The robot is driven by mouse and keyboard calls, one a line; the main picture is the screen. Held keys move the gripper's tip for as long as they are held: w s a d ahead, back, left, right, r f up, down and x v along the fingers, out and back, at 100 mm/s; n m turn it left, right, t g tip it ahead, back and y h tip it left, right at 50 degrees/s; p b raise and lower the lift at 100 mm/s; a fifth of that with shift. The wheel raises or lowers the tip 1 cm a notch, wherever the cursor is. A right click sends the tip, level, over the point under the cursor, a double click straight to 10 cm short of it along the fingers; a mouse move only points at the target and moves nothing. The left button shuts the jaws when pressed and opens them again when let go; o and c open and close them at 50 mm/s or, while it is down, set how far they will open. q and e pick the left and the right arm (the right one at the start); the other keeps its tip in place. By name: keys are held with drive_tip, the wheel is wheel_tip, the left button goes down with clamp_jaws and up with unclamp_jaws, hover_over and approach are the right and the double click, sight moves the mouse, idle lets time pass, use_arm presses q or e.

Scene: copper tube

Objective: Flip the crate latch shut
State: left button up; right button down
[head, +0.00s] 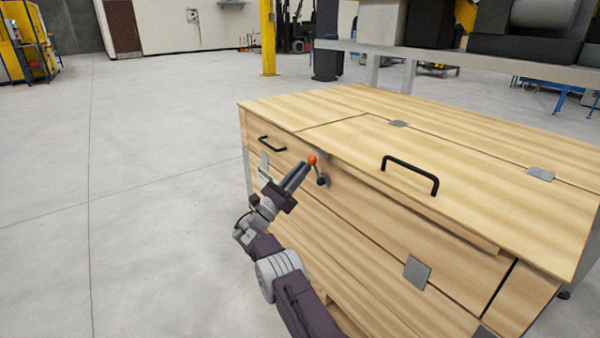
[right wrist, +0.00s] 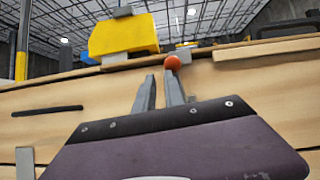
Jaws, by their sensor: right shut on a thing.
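The crate (head: 460,190) is a large light-wood box with a closed, hinged lid. Its latch (head: 321,180) is on the front face below the lid edge, a small metal lever with an orange ball knob (head: 312,160) pointing up. The knob also shows in the right wrist view (right wrist: 173,62). My right gripper (head: 304,168) reaches up to the latch from the lower left, shut on the latch lever close to the knob. In the right wrist view its fingers (right wrist: 161,78) stand just below and left of the knob; the exact contact is hidden. My left gripper is out of view.
A black handle (head: 411,172) stands out from the lid, and another black handle (head: 272,144) is on the front face left of the latch. Metal hinges (head: 540,173) lie on the lid. The floor left of the crate is clear. A workbench (head: 480,62) stands behind.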

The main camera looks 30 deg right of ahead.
drive_tip(key=shift+s+d+r, duration=0.15)
drive_tip(key=shift+r, duration=0.8)
drive_tip(key=shift+s+f, duration=0.1)
drive_tip(key=shift+s, duration=0.1)
drive_tip(key=shift+f, duration=0.1)
